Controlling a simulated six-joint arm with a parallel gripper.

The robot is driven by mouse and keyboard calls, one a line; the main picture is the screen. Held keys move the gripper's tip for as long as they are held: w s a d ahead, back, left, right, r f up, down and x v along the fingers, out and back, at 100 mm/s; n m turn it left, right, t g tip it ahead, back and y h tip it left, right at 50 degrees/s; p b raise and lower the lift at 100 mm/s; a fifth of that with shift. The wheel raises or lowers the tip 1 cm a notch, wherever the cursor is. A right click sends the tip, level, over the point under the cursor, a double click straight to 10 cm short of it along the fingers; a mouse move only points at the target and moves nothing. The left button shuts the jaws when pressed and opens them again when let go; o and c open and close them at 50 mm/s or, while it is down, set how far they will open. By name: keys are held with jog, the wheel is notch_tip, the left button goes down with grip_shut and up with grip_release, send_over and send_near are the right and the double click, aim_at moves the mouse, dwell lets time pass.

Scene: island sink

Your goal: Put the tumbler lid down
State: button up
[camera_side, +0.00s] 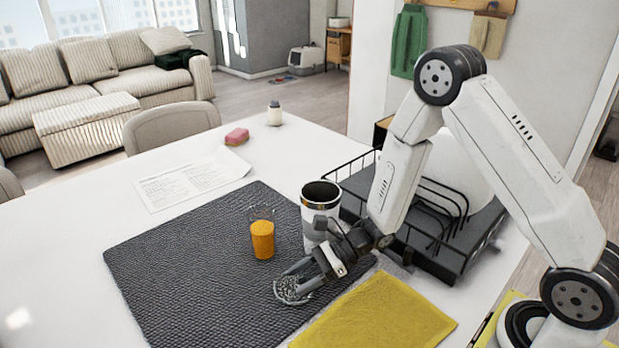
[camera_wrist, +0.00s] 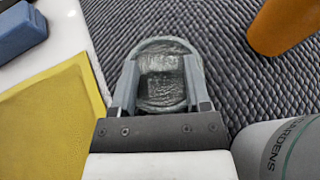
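The tumbler lid (camera_side: 287,291) is a clear, round, glassy piece over the right part of the dark textured mat (camera_side: 180,260). My gripper (camera_side: 296,278) reaches down to it, with one finger on each side. In the wrist view the lid (camera_wrist: 162,72) fills the space between the fingers of my gripper (camera_wrist: 161,85), which look closed against its sides. It is very low over the mat; I cannot tell whether it touches. The white tumbler (camera_side: 318,207) stands upright with its steel rim open, behind my gripper. Its side also shows in the wrist view (camera_wrist: 285,150).
A glass with orange contents (camera_side: 262,240) stands on the mat left of the tumbler. A yellow cloth (camera_side: 380,315) lies right of the mat. A black dish rack (camera_side: 430,240) stands behind my gripper. The mat's left and front parts are clear. A blue block (camera_wrist: 20,30) shows in the wrist view.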

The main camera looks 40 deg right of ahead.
jog(key=o, duration=0.3)
jog(key=shift+r, duration=0.25)
jog(key=shift+s+d+r, duration=0.2)
jog(key=shift+d, duration=0.45)
jog(key=v, duration=0.4)
jog(key=shift+a+r, duration=0.1)
jog(key=shift+r, duration=0.05)
notch_tip(320, 180, up, 7)
jog(key=shift+f, duration=0.25)
jog(key=shift+a, duration=0.1)
